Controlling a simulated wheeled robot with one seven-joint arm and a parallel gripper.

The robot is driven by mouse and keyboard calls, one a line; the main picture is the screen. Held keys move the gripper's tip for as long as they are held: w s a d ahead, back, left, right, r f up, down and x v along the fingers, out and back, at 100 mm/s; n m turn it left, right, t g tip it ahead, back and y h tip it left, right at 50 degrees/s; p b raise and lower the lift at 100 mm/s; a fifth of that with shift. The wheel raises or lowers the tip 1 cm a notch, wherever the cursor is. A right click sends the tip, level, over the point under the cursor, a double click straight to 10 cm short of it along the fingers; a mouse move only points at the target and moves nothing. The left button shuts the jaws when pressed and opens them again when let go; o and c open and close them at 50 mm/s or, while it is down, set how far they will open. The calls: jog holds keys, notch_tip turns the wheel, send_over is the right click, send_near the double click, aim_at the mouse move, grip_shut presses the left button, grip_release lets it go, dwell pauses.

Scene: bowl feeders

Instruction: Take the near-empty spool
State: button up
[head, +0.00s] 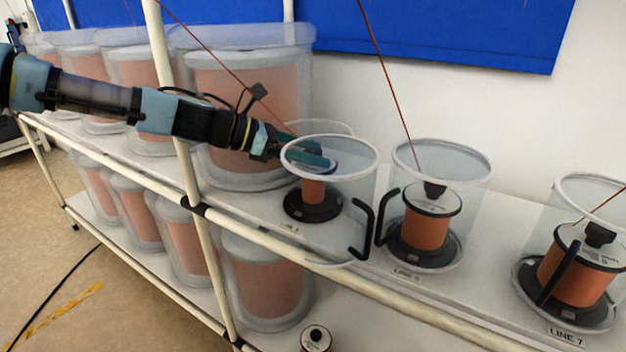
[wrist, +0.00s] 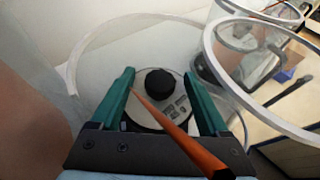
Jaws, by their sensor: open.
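The spool (head: 312,190) at the leftmost small feeder has a narrow copper winding and a wide black base flange. In the wrist view its top shows a black knob (wrist: 160,83) on a pale labelled disc. My gripper (head: 322,160) is over this spool in the head view, seen partly through a clear guard (head: 350,205). In the wrist view my gripper (wrist: 162,78) is open, with one green finger on each side of the knob. A copper wire (wrist: 165,115) runs slantwise between the fingers. The gripper hides the spool's top in the head view.
Two fuller spools stand in clear guards to the right, a middle one (head: 427,228) and one at Line 7 (head: 575,278). Large clear tubs of copper (head: 250,110) stand left. A small spool (head: 316,338) is below.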

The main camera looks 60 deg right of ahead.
jog(key=shift+s+d+f, duration=0.1)
jog(key=shift+d, duration=0.05)
grip_shut()
dwell(0.6)
dwell(0.8)
